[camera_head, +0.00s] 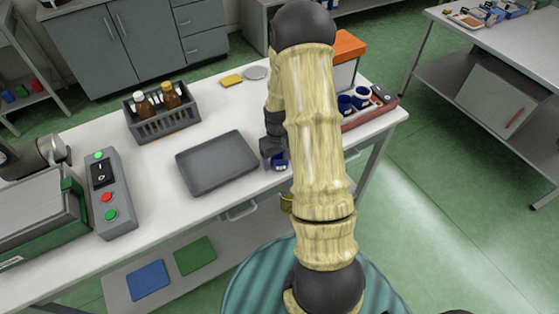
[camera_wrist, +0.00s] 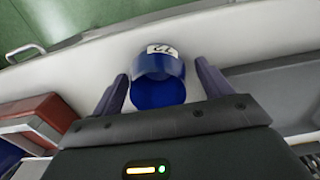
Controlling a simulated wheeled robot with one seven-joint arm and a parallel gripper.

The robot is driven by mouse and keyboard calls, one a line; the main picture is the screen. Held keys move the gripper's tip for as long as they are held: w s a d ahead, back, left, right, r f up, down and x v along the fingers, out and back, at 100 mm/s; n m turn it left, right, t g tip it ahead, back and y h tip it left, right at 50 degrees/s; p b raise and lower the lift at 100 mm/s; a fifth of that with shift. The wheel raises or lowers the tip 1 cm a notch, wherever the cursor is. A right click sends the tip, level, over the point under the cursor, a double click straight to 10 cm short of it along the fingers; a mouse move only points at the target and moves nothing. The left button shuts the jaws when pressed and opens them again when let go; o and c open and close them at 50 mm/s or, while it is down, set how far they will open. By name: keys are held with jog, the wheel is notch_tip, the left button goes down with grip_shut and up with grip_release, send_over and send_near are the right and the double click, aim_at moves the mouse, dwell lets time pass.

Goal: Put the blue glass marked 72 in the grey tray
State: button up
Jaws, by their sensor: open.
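The blue glass (camera_wrist: 158,82) carries a white label that reads 72, upside down in the wrist view. It stands on the white table between the two open fingers of my gripper (camera_wrist: 163,88), and I see into its open mouth. In the head view the blue glass (camera_head: 280,164) shows beside my gripper (camera_head: 272,155), partly hidden by my arm. The grey tray (camera_head: 217,183) lies flat and empty on the table, just left of my gripper. Its edge also shows at the right in the wrist view (camera_wrist: 268,73).
Behind my arm, a red tray (camera_head: 359,121) holds more blue glasses (camera_head: 361,97), near an orange-topped box (camera_head: 348,46). A dark crate with bottles (camera_head: 163,122) stands behind the grey tray. A control box (camera_head: 108,190) stands at left. The table's front edge is close to the glass.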

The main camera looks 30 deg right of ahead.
dwell(0.3)
jog(key=c, duration=1.2)
jog(key=shift+o, duration=0.2)
notch_tip(320, 180, up, 10)
jog(key=b, duration=0.1)
